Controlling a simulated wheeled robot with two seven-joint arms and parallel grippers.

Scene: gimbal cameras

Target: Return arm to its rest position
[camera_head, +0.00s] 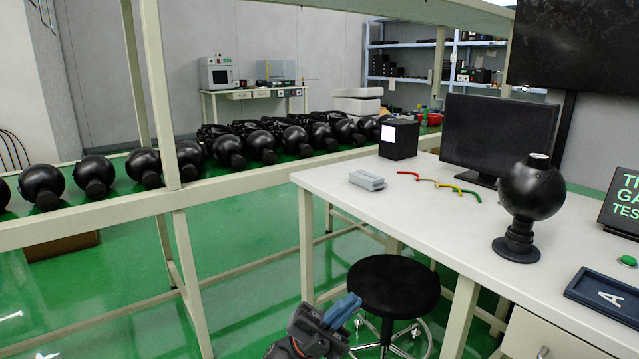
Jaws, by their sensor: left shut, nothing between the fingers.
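My left gripper (338,312) shows at the bottom centre of the head view, low in front of the white desk and beside the black stool. Its blue fingers are together with nothing between them. Most of my left arm is out of the frame below. My right gripper and arm do not show.
A round black stool (385,286) stands close to the gripper. The white desk (420,200) holds a black gimbal camera (531,190), a monitor (497,138), a grey box (367,180) and a dark tray (606,295). A shelf (110,207) bears several black gimbal cameras.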

